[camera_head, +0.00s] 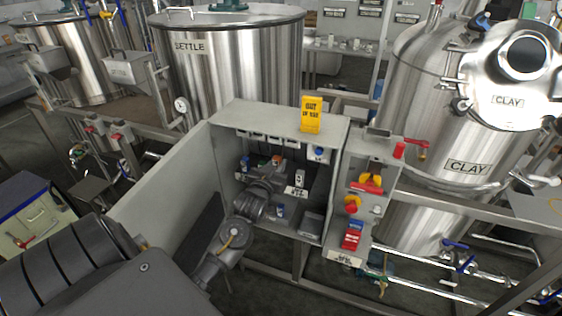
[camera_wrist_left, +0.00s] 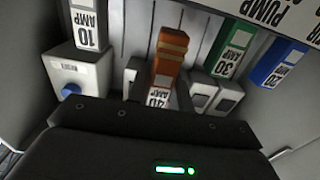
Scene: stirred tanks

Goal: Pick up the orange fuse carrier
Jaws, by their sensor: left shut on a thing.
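The orange fuse carrier (camera_wrist_left: 169,58) carries a 40 AMP label and shows upright in the middle of the left wrist view. In the head view it is a small orange patch (camera_head: 277,160) inside the open grey cabinet (camera_head: 338,135). My left gripper (camera_head: 273,172) reaches into the cabinet and is shut on the orange carrier. I cannot tell whether the carrier is still seated. My right gripper is not in view.
Red and yellow switches (camera_head: 353,203) are on the panel at right.

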